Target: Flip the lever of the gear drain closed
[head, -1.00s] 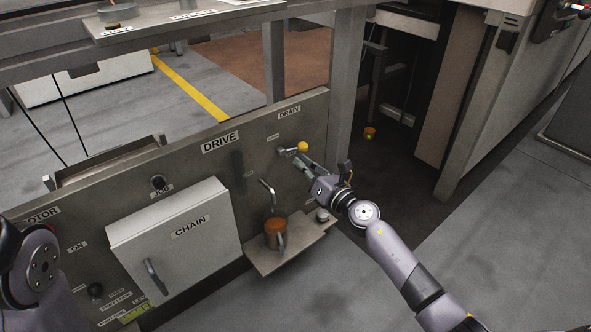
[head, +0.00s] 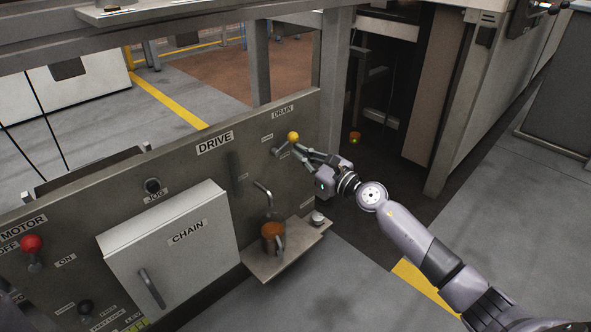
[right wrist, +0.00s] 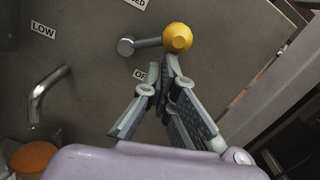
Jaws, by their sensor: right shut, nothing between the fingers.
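The drain lever is a short metal arm with a yellow ball knob (head: 293,136), under the DRAIN label on the grey drive panel. It points up and right from its pivot. In the right wrist view the yellow knob (right wrist: 178,37) is right of the round pivot (right wrist: 126,46), between a label ending in "ED" above and a partly hidden "OP" label below. My right gripper (head: 297,149) is shut and empty, with its fingertips just below the knob. They also show in the right wrist view (right wrist: 166,65); contact is unclear. My left gripper is not in view.
The CHAIN box (head: 170,265) juts out farther left. A frame post (head: 332,70) stands right of the panel. Open floor lies front right.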

